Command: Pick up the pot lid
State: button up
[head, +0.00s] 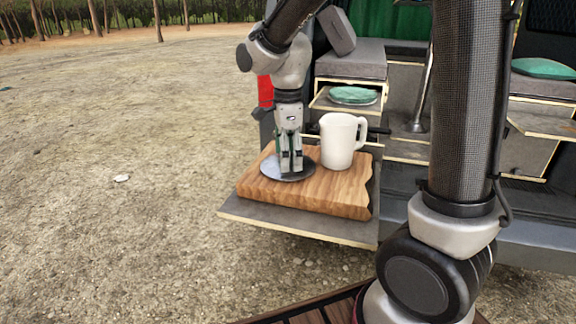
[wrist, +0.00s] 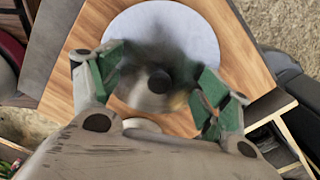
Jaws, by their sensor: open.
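The pot lid (head: 272,172) is a round, shiny grey disc lying flat on a wooden board (head: 300,193). In the wrist view the lid (wrist: 190,40) shows a dark round knob (wrist: 159,82) near its middle. My gripper (head: 291,166) points straight down over the lid and hides part of it in the head view. In the wrist view my gripper (wrist: 160,90) is open, with one green-padded finger on each side of the knob. I cannot tell whether the fingertips touch the lid.
A white pitcher (head: 340,140) stands on the board close to the right of my gripper. The board rests on a grey pull-out shelf (head: 300,228) at the van's rear. A green plate (head: 354,95) sits on a drawer behind. Open gravel lies to the left.

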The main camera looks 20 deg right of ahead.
jog(key=c, duration=1.3)
jog(key=shift+s+f, duration=0.1)
jog(key=shift+s, duration=0.05)
grip_shut()
